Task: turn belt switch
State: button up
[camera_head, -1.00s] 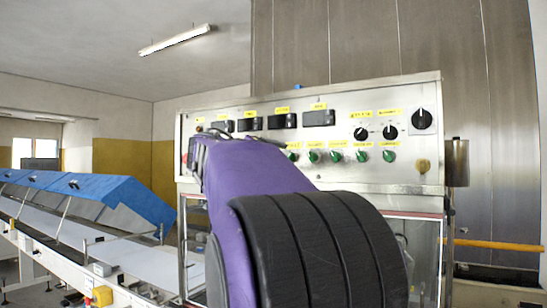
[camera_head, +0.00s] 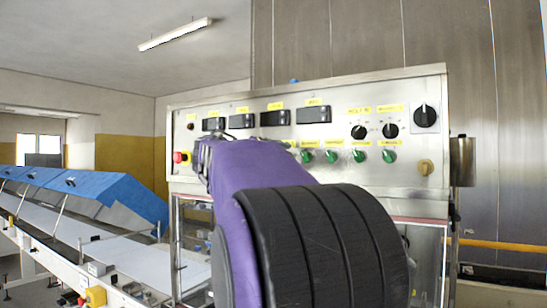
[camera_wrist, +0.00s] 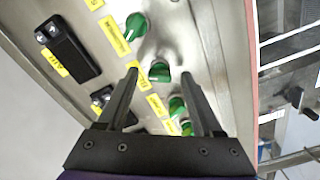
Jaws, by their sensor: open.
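The control panel (camera_head: 210,180) has a row of green switches with yellow labels, one of them (camera_head: 359,155) at its lower right in the head view. I cannot read which label names the belt switch. In the wrist view, my gripper (camera_wrist: 159,77) is open, its two dark fingers pointing at the panel. One green switch (camera_wrist: 160,68) appears between the fingertips; I cannot tell whether they touch it. Another green switch (camera_wrist: 136,26) is beyond the tips, and more show between the fingers nearer the palm.
Black dials (camera_head: 425,116) sit at the panel's upper right, and a red button (camera_head: 181,157) is at its left edge. Dark rectangular displays (camera_head: 275,118) line its upper part. A conveyor with blue covers (camera_head: 110,190) runs along the left. A metal cylinder (camera_head: 462,161) stands at the panel's right.

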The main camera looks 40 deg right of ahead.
grip_shut()
dwell(0.4)
jog(key=n, duration=1.1)
jog(key=shift+r+n, duration=0.1)
jog(key=shift+n, duration=0.5)
dwell(0.3)
